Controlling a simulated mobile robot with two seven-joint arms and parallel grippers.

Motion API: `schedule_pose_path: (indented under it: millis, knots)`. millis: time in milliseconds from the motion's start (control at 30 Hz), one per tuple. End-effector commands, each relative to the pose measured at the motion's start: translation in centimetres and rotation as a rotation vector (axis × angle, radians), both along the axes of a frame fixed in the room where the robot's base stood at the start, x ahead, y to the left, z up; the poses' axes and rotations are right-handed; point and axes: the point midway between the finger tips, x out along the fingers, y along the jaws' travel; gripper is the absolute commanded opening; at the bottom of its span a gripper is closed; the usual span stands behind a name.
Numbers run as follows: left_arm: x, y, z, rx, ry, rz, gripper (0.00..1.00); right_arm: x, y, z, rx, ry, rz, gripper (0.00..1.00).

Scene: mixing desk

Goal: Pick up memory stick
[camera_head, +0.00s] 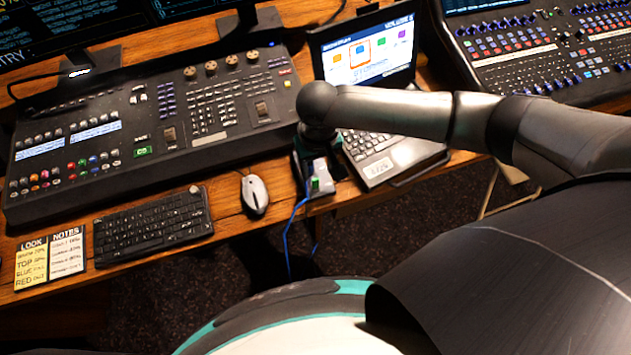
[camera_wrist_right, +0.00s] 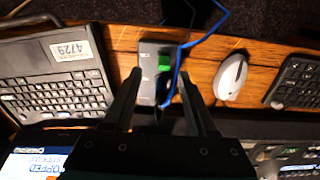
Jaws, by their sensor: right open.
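A small green piece (camera_head: 316,184), which looks like the memory stick, sits at a small grey box (camera_head: 321,171) beside the laptop. In the right wrist view the green piece (camera_wrist_right: 164,62) shows on the grey box (camera_wrist_right: 147,82). My right gripper (camera_wrist_right: 160,76) is open, with its two fingers reaching on either side of the box and the green piece between them in the picture. The height gap between fingers and piece cannot be told. In the head view my right wrist covers much of the gripper. My left gripper is not in view.
A laptop (camera_head: 390,160) stands right beside the box. A blue cable (camera_head: 290,232) hangs from the box over the desk edge. A mouse (camera_head: 254,193) and a keyboard (camera_head: 150,225) lie to the left. A large mixing console (camera_head: 150,125) stands behind them.

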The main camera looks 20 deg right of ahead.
Motion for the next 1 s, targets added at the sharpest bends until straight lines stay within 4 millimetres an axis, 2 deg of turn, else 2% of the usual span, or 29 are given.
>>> schedule_pose_path:
  millis: [167, 500, 800, 1000]
  knots:
    - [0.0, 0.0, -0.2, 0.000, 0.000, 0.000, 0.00, 0.0, 0.1, -1.1, 0.000, 0.000, 0.001, 0.57]
    - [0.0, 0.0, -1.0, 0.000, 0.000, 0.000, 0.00, 0.2, 0.6, -5.3, -0.001, 0.000, 0.000, 0.57]
    - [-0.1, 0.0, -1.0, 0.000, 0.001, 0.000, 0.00, 0.2, 0.6, -5.5, 0.000, -0.001, 0.001, 0.57]
    - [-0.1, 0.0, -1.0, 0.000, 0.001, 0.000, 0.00, 0.2, 0.6, -5.5, 0.000, -0.001, 0.001, 0.35]
